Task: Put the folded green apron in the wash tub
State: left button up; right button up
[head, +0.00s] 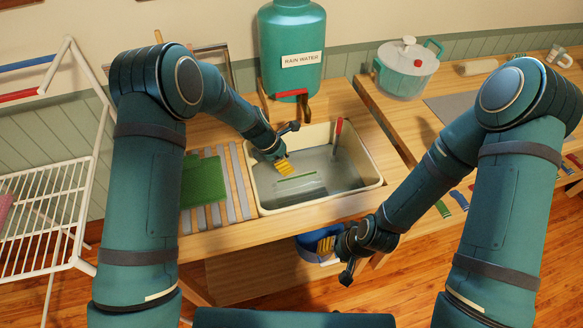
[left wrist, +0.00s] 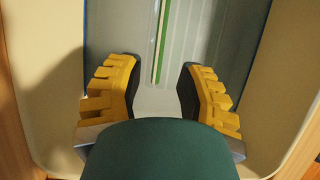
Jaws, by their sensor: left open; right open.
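The folded green apron (head: 203,180) lies flat on the slatted board at the left of the wash tub. The cream wash tub (head: 262,201) is set in the wooden counter and has a grey inside. My left gripper (head: 284,160) is over the left part of the tub, open and empty, to the right of the apron. The left wrist view shows its yellow-padded fingers (left wrist: 158,80) apart above the tub (left wrist: 285,75). A thin green and white strip (left wrist: 160,45) shows in the tub. My right gripper (head: 335,250) is open in front of the counter's front edge.
A rain water tank (head: 290,45) stands behind the tub. A red-ended tool (head: 338,128) leans at the tub's back. A blue item (head: 309,245) is partly hidden beside my right gripper. A white rack (head: 40,215) stands left; a lidded pot (head: 405,75) is at the right.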

pick_arm(q)
jog(key=shift+v, duration=1.5)
